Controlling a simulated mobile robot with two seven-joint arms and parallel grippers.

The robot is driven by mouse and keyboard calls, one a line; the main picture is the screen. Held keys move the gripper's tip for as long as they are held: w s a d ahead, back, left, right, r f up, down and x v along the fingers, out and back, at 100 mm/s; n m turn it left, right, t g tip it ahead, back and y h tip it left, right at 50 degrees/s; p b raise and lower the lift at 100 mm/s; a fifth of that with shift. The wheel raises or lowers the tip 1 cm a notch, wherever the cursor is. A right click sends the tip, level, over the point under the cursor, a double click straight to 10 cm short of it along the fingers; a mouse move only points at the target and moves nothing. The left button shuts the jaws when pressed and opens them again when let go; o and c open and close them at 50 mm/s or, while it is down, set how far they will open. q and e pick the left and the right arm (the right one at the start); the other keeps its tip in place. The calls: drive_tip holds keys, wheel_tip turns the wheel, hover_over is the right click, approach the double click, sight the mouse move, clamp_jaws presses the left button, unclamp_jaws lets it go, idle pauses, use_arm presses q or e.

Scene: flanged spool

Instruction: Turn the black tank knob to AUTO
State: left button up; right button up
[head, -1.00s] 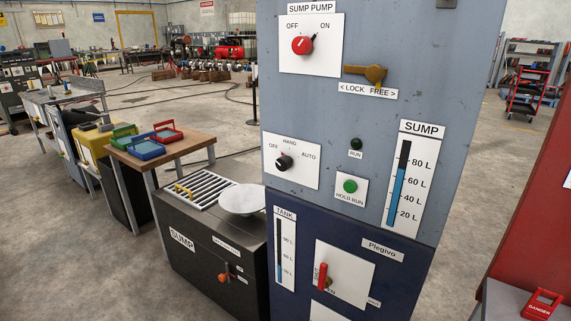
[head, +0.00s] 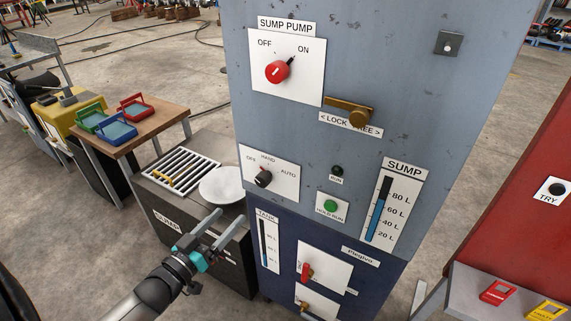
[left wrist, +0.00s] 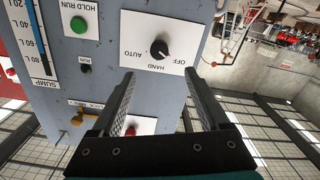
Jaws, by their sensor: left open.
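The black tank knob (head: 263,177) is on a white plate marked OFF, HAND and AUTO, low on the grey panel. In the left wrist view the knob (left wrist: 158,48) appears upside down, its light mark towards the OFF side. My left gripper (head: 232,214) is open and empty, below and left of the knob in the head view, in front of the sump unit. In the left wrist view the open fingers (left wrist: 159,73) point at the panel, with the knob beyond and between their tips, not touched. My right gripper is not in view.
Nearby on the panel are the red SUMP PUMP knob (head: 277,71), a brass LOCK/FREE lever (head: 350,113), a green HOLD RUN button (head: 330,206) and the SUMP gauge (head: 380,208). A white dish (head: 222,186) sits on the sump unit below. A red cabinet (head: 520,200) stands at right.

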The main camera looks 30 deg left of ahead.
sight(260, 183)
use_arm(q)
drive_tip(key=w, duration=0.5)
drive_tip(key=w+d+b, duration=0.1)
drive_tip(key=w, duration=0.4)
drive_tip(key=w+b, duration=0.1)
drive_tip(key=w, duration=0.4)
drive_tip(key=shift+d+r, duration=0.15)
clamp_jaws()
idle(0.4)
